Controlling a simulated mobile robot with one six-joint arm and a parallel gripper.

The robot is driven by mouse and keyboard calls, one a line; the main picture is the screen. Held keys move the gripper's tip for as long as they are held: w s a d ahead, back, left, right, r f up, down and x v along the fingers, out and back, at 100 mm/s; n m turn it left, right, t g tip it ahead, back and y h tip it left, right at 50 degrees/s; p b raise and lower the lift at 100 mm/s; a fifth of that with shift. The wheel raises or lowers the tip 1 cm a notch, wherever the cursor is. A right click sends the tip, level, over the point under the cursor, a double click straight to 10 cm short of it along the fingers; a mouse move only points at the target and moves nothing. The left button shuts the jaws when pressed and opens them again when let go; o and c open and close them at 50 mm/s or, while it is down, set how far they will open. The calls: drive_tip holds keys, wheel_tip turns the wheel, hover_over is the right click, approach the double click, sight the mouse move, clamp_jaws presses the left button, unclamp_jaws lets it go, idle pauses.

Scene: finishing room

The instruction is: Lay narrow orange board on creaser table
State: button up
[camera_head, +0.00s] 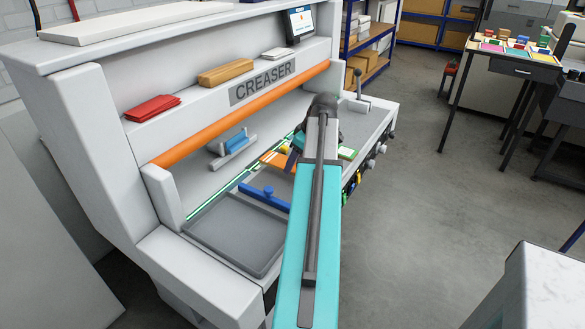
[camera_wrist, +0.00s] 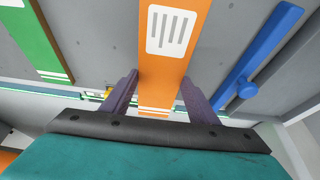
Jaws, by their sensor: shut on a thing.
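The narrow orange board (camera_head: 273,157) shows at the creaser, left of my arm's end. In the wrist view the board (camera_wrist: 166,50) bears a white label with dark lines. My gripper (camera_wrist: 160,82) has its two purple fingers shut on the board's long sides.
A green-and-white board (camera_head: 347,153) lies right of my arm. The orange roller (camera_head: 240,114) spans the creaser above. A lever (camera_head: 358,80) stands at the far end.

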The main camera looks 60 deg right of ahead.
drive_tip(key=shift+w, duration=0.5)
drive_tip(key=shift+w+f+p, duration=0.15)
drive_tip(key=shift+f+p, duration=0.1)
drive_tip(key=shift+p, duration=0.1)
drive_tip(key=shift+f+p, duration=0.45)
drive_tip(key=shift+f, duration=1.15)
drive_tip(key=shift+f, duration=0.15)
drive_tip(key=o, duration=1.1)
drive_tip(key=shift+c, duration=0.2)
